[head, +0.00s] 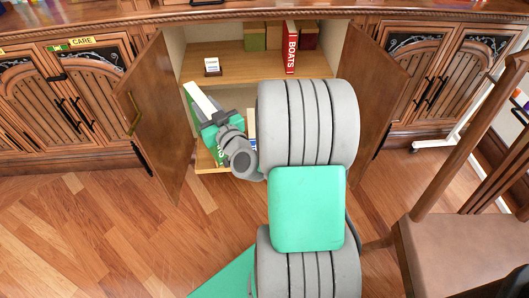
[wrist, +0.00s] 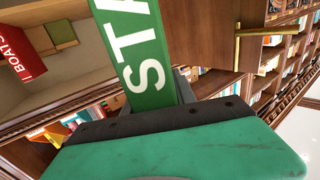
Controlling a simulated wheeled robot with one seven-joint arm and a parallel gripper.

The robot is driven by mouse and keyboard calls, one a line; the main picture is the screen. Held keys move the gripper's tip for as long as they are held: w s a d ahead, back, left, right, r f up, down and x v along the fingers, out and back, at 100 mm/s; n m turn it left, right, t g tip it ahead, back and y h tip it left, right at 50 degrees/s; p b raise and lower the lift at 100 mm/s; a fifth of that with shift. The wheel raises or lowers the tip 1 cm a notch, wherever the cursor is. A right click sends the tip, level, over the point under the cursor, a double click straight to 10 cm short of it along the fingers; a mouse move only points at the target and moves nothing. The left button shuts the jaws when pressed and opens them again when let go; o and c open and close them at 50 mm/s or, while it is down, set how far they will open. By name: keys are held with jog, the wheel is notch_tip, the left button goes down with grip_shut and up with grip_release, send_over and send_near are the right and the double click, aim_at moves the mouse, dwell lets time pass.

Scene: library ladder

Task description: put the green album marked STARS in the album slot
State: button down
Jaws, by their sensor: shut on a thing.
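The green album marked STARS (head: 190,103) is in my gripper (head: 211,122), at the left of the open cabinet in the head view. Its white page edge faces up and it is tilted. In the wrist view, the album's green spine (wrist: 140,48) shows large white letters S, T and part of an A; the rest is cut off. My gripper is shut on it, and my arm hides much of the lower cabinet. A small white card (head: 212,66) stands on the upper shelf (head: 240,70); its writing is too small to read. I cannot tell which gap is the album slot.
The cabinet doors stand open at left (head: 155,115) and right (head: 368,95). A chair (head: 455,245) stands at the right. Floor is clear at left.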

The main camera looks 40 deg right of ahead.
jog(key=s+d+f+m+g+h+b, duration=0.2)
jog(key=d+f+m+h+b, duration=0.15)
jog(key=d+f, duration=0.55)
jog(key=s+d+f+m+g+h+b, duration=0.15)
jog(key=d+f+h, duration=0.35)
jog(key=d, duration=0.7)
jog(key=w+d+f+b, duration=0.1)
jog(key=w+d+f, duration=0.3)
jog(key=f, duration=0.6)
jog(key=w+d+f+b, duration=0.2)
jog(key=w+d+f, duration=0.3)
jog(key=f, duration=0.5)
jog(key=shift+w+d+m, duration=0.15)
jog(key=shift+w+m, duration=0.15)
jog(key=shift+w, duration=1.05)
jog(key=shift+f+t, duration=0.1)
jog(key=shift+t, duration=0.15)
